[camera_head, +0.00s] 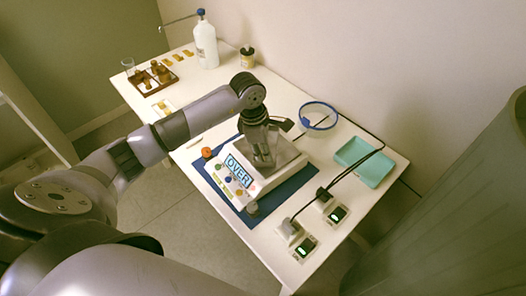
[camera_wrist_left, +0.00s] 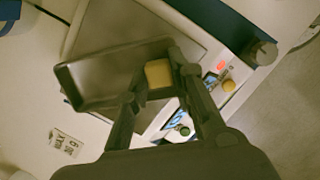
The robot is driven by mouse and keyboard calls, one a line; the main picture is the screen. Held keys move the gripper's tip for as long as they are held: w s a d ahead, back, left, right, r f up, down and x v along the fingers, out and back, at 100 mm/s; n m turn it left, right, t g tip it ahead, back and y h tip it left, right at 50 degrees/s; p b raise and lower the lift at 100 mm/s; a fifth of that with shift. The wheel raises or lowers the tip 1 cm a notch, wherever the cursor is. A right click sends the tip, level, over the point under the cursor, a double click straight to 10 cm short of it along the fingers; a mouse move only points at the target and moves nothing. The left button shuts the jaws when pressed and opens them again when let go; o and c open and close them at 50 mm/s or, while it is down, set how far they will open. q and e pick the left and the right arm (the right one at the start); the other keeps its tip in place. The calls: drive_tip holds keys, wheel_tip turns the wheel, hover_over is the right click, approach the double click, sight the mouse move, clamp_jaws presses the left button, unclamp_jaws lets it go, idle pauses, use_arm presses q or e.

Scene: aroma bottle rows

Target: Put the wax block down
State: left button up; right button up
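My left gripper (camera_head: 262,158) is over a white scale (camera_head: 236,193) whose display reads "OVER". In the left wrist view the tan wax block (camera_wrist_left: 158,73) sits between the fingertips of the left gripper (camera_wrist_left: 158,84), which look closed on its sides. A dark shallow tray (camera_wrist_left: 85,92) with a raised rim lies on the scale's plate (camera_wrist_left: 180,20), right beside and under the block. Whether the block touches the tray's floor I cannot tell. In the head view the gripper hides the block. My right gripper does not show.
The scale stands on a blue mat (camera_head: 282,190). A teal tray (camera_head: 364,162), a blue ring (camera_head: 319,116) and two plugged devices (camera_head: 290,232) with cables lie to the right. A white bottle (camera_head: 205,45), a dark jar (camera_head: 248,57) and a wooden rack (camera_head: 152,77) stand at the back.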

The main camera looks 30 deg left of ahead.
use_arm(q)
drive_tip(key=shift+o, duration=1.2)
drive_tip(key=shift+s+d+f+g, duration=0.15)
drive_tip(key=shift+s+f, duration=0.1)
drive_tip(key=shift+f, duration=0.35)
drive_tip(key=shift+s+a+f+g, duration=0.15)
drive_tip(key=shift+s+f, duration=0.1)
drive_tip(key=shift+f, duration=0.35)
drive_tip(key=shift+o, duration=0.6)
drive_tip(key=shift+w+f, duration=0.15)
drive_tip(key=shift+w, duration=0.3)
drive_tip(key=shift+s, duration=0.1)
drive_tip(key=shift+a, duration=0.1)
